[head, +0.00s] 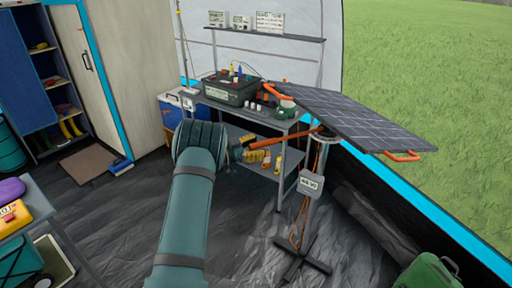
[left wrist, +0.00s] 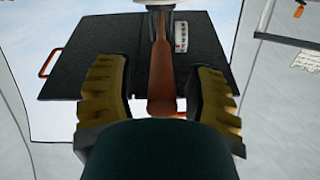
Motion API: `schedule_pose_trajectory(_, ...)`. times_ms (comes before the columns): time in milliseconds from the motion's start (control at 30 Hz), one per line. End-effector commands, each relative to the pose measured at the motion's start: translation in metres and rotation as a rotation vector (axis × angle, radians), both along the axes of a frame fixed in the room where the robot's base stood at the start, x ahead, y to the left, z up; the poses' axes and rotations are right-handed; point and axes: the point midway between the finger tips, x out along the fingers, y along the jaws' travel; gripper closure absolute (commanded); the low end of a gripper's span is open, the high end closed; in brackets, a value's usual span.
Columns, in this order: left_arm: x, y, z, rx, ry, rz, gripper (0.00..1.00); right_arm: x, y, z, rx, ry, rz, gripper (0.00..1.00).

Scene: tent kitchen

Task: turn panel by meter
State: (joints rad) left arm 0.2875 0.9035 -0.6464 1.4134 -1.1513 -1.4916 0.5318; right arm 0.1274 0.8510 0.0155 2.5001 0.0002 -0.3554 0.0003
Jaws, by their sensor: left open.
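The dark solar panel (head: 350,118) sits tilted on top of a stand, with orange handles at its edges. The wrist view shows its dark underside (left wrist: 85,60). A grey meter box (head: 311,184) with a small display hangs on the stand's post; I cannot read its digits surely. A reddish-brown bar (head: 287,138) sticks out from the stand's head toward my left gripper (head: 257,149). In the wrist view the bar (left wrist: 161,75) lies between the open yellow fingers of the gripper (left wrist: 163,105), with gaps on both sides. My right gripper is out of view.
A workbench (head: 258,118) with a dark battery box (head: 230,90) stands behind the gripper. Orange cables run down the post to a cross-shaped foot (head: 302,258). A green bag (head: 428,273) lies at lower right. The floor left of the stand is open.

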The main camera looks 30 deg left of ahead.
Motion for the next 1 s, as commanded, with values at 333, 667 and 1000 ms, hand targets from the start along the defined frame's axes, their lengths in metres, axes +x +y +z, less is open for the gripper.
schedule_pose_trajectory(333, -0.007, 0.006, 0.002, 0.001, -0.002, 0.003, 0.46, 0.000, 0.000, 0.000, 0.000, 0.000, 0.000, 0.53)
schedule_pose_trajectory(667, -0.060, 0.039, 0.002, 0.000, -0.002, 0.006, 0.46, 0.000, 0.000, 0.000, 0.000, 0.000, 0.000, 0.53)
schedule_pose_trajectory(1000, -0.098, 0.062, 0.001, 0.001, -0.002, 0.002, 0.46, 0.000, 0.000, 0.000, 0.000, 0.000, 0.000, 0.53)
